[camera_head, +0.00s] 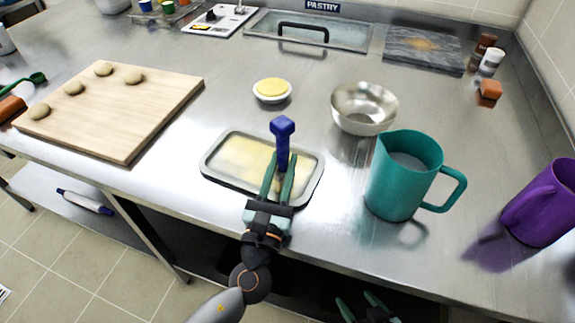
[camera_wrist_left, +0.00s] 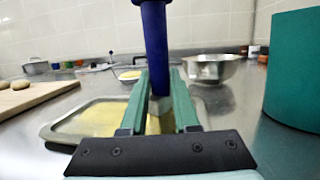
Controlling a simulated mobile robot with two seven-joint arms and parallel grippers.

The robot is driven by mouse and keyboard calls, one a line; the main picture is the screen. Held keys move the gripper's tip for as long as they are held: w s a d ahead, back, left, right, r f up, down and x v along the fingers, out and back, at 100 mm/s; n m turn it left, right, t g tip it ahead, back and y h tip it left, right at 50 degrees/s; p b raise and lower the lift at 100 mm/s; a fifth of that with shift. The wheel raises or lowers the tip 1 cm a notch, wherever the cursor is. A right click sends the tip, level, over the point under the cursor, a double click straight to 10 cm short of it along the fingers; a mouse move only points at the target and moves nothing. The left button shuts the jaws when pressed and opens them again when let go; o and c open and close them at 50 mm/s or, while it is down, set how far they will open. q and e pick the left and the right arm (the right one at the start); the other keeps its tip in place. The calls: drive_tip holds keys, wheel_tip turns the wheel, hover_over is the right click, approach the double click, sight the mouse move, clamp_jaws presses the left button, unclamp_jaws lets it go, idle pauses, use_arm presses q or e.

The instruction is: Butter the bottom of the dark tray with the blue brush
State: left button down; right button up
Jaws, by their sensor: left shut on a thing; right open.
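The tray (camera_head: 211,168) lies on the steel counter in front of me, with a dark grey rim. A pale yellow layer covers much of its bottom; the tray also shows in the left wrist view (camera_wrist_left: 62,124). My left gripper (camera_head: 279,168) is shut on the blue brush (camera_head: 282,133), which stands about upright over the right part of the tray. The brush handle fills the top middle of the left wrist view (camera_wrist_left: 155,45). The brush's lower end is hidden between the fingers, so contact with the tray is unclear. My right gripper (camera_head: 367,309) is open and empty, low at the counter's front edge.
A teal jug (camera_head: 397,185) stands close right of the tray, and a purple jug (camera_head: 543,205) further right. A steel bowl (camera_head: 364,110) and a small white bowl of yellow butter (camera_head: 271,91) stand behind. A wooden board (camera_head: 120,135) with several dough balls lies left.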

sight(212, 163)
use_arm(q)
drive_tip(key=shift+w+a, duration=0.45)
drive_tip(key=shift+a, duration=0.4)
drive_tip(key=shift+w+a, duration=0.4)
drive_tip(key=shift+a, duration=0.45)
drive_tip(key=shift+w+a+f+b, duration=0.1)
drive_tip(key=shift+w+a, duration=0.4)
drive_tip(key=shift+a, duration=0.55)
drive_tip(key=shift+w+a+r+b, duration=0.1)
drive_tip(key=shift+w+a, duration=0.35)
drive_tip(key=shift+a, duration=0.6)
drive_tip(key=shift+w+a+f+b, duration=0.1)
drive_tip(key=shift+w+a, duration=0.4)
drive_tip(key=shift+a, duration=0.55)
drive_tip(key=shift+w+a+b, duration=0.15)
drive_tip(key=shift+w+a, duration=0.25)
drive_tip(key=shift+a, duration=0.4)
drive_tip(key=shift+w+a+b, duration=0.15)
drive_tip(key=shift+w+a, duration=0.25)
drive_tip(key=shift+a, duration=0.4)
drive_tip(key=shift+w+a+b, duration=0.3)
drive_tip(key=shift+w+a, duration=0.05)
drive_tip(key=shift+a, duration=0.45)
drive_tip(key=shift+w+a+b, duration=0.25)
drive_tip(key=shift+w+a, duration=0.1)
drive_tip(key=shift+a, duration=0.4)
wheel_tip(212, 163, up, 6)
drive_tip(key=p, duration=0.6)
